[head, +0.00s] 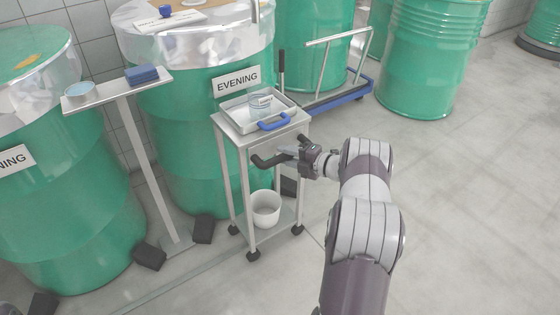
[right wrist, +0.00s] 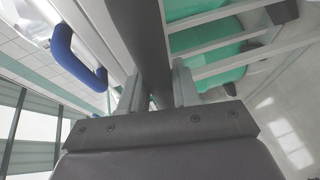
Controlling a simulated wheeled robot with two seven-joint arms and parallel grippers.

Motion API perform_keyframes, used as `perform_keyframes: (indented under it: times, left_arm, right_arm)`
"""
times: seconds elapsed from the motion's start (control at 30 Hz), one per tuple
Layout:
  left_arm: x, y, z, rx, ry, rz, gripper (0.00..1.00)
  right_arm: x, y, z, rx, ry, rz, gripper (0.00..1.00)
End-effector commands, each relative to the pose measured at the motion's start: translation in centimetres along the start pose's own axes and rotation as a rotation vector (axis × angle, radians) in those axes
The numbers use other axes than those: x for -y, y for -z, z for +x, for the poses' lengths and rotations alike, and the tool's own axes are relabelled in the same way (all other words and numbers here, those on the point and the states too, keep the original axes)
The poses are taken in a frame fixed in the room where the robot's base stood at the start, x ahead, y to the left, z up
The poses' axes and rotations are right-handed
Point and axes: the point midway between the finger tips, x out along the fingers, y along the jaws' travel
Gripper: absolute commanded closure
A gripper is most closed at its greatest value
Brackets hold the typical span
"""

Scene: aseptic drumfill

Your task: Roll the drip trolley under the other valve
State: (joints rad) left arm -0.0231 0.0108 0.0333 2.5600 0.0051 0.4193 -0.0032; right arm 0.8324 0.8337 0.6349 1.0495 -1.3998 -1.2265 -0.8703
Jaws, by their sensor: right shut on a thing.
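The drip trolley (head: 228,148) is a small metal cart on dark castors. It stands in front of the green drum labelled EVENING (head: 180,110). My right gripper (head: 294,156) is shut on the trolley's dark push handle (head: 265,161). In the right wrist view the handle bar (right wrist: 150,45) runs between the fingers (right wrist: 158,92). The blue tray handle (right wrist: 72,55) shows beside it. A valve cannot be made out clearly. My left gripper is not in view.
A white bucket (head: 265,210) sits on the trolley's lower shelf. Another drum (head: 60,190) is at left. A blue flatbed cart (head: 340,95) is behind. Floor at right is clear.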

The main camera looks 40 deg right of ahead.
Motion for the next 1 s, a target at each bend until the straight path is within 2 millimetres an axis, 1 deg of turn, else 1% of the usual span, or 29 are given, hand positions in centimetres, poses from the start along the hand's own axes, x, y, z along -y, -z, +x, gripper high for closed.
perform_keyframes:
  times: [0.47, 0.5, 0.53, 0.83, 0.93, 1.0]
  left_arm:
    - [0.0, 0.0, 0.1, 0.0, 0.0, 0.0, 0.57]
    - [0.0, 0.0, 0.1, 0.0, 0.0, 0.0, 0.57]
    - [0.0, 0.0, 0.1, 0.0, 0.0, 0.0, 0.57]
    - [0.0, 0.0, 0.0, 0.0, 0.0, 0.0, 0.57]
    - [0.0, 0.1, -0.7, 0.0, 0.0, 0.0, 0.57]
    - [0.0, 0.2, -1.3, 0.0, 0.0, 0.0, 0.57]
  right_arm:
    - [0.0, -0.5, -0.2, 0.006, 0.0, -0.001, 1.0]
    - [-0.1, -0.6, -0.2, 0.007, 0.0, -0.001, 0.56]
    - [-0.1, -0.5, -0.2, 0.007, 0.0, -0.001, 0.48]
    - [-0.1, -0.4, -0.4, 0.002, 0.0, 0.0, 0.48]
    - [-0.3, -0.5, -1.8, 0.005, 0.0, 0.001, 0.48]
    - [-0.5, -0.4, -3.5, 0.006, 0.0, 0.002, 0.48]
